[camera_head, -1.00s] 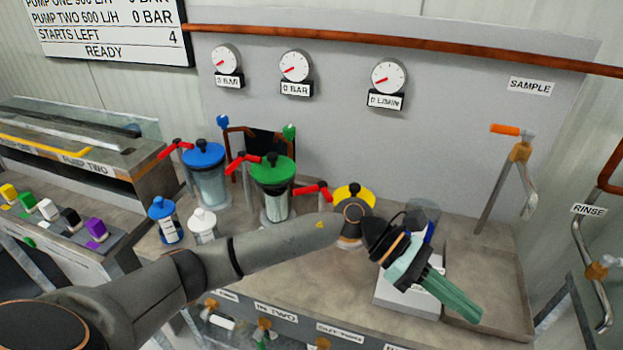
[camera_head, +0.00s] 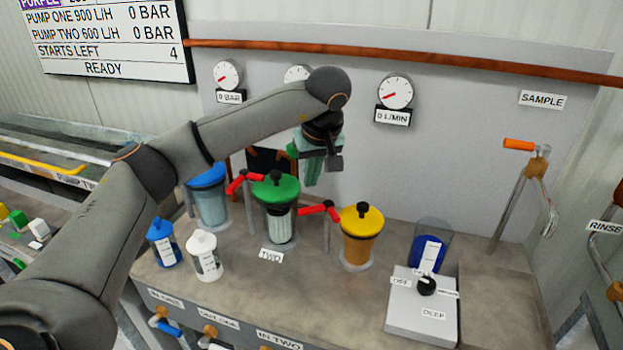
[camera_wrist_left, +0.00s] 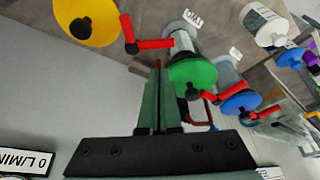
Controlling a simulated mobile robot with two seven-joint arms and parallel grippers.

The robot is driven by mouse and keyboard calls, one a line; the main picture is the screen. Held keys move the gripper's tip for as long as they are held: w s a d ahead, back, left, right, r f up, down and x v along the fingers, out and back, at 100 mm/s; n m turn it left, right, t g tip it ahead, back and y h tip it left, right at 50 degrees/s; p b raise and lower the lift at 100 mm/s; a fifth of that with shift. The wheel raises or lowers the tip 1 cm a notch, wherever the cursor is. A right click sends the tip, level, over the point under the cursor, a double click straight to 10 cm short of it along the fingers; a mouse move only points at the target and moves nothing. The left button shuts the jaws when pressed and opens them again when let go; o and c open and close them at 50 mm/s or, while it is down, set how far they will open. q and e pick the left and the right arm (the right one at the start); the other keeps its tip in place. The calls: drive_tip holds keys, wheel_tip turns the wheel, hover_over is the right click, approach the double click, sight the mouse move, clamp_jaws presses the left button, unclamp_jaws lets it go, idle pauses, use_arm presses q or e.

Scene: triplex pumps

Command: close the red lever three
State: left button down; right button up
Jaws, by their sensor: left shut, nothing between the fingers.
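The red lever that I take to be three, beside the yellow-lidded canister (camera_head: 360,236), shows in the head view (camera_head: 320,208) and the left wrist view (camera_wrist_left: 150,44). It points left from its pivot, on a short upright pipe. Another red lever (camera_head: 243,181) is beside the green-lidded canister (camera_head: 280,202). A third red lever (camera_wrist_left: 262,112) shows by the blue lid in the left wrist view; my arm hides it in the head view. My left gripper (camera_head: 311,180) is shut and empty, pointing down above and behind the lever by the yellow canister, apart from it.
A box with a black knob (camera_head: 426,284) and a blue cup (camera_head: 426,254) stand right of the yellow canister. White (camera_head: 206,256) and blue (camera_head: 162,246) small jars stand at left front. Gauges (camera_head: 395,92) hang on the back panel. An orange-handled sample tap (camera_head: 519,145) is at right.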

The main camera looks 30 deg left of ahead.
use_arm(q)
drive_tip(key=x, duration=0.7)
drive_tip(key=shift+f, duration=0.25)
drive_tip(key=shift+w, duration=0.1)
use_arm(e)
drive_tip(key=shift+d+r, duration=0.1)
use_arm(q)
drive_tip(key=shift+n+p, duration=0.3)
use_arm(e)
drive_tip(key=shift+w+d+r, duration=0.1)
drive_tip(key=shift+d, duration=0.55)
